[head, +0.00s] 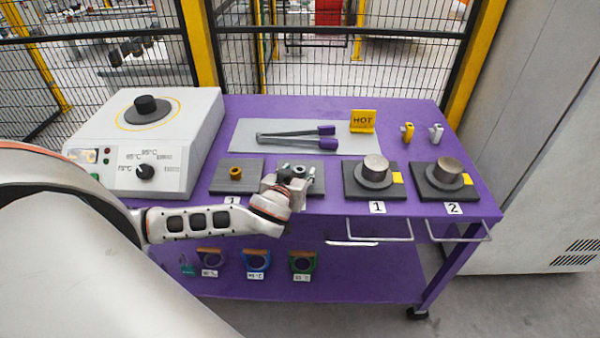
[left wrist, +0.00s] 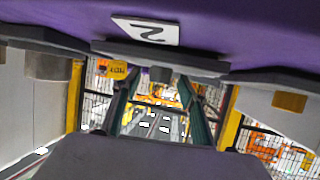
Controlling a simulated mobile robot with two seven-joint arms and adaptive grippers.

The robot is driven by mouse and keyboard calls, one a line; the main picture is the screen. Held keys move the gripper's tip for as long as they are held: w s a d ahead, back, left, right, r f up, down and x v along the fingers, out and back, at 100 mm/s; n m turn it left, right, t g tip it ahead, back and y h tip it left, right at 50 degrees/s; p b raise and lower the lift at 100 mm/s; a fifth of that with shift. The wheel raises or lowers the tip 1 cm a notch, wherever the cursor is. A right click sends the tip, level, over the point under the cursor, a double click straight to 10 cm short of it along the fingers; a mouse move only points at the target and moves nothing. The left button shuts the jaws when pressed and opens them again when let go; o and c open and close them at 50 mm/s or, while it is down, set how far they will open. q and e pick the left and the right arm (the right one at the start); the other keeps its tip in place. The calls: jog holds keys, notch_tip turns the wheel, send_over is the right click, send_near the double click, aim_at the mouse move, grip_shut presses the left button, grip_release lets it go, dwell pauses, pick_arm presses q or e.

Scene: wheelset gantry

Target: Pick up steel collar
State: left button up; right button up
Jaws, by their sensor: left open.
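The steel collar (head: 299,169) is a small dark grey ring at the left gripper, over the second dark plate from the left, partly hidden by the gripper. In the left wrist view, which is upside down, a small grey piece that looks like the collar (left wrist: 160,74) sits on the plate (left wrist: 160,52) behind the label 2. My left gripper (head: 297,172) is open and low over the front of that plate. Its fingers (left wrist: 160,103) show either side of the collar in the wrist view. I cannot tell whether they touch it. My right gripper is out of view.
A bronze collar (head: 235,173) is on the plate to the left. Steel cylinders on flanged bases stand on stands 1 (head: 375,170) and 2 (head: 446,172). Tongs (head: 290,136), a HOT sign (head: 363,121) and a hot plate unit (head: 150,150) share the purple cart (head: 330,203).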

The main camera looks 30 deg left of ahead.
pick_arm(q)
jog(key=shift+w+a+f, duration=0.1)
jog(key=shift+w+a, duration=0.05)
jog(key=shift+w, duration=0.15)
jog(key=c, duration=1.2)
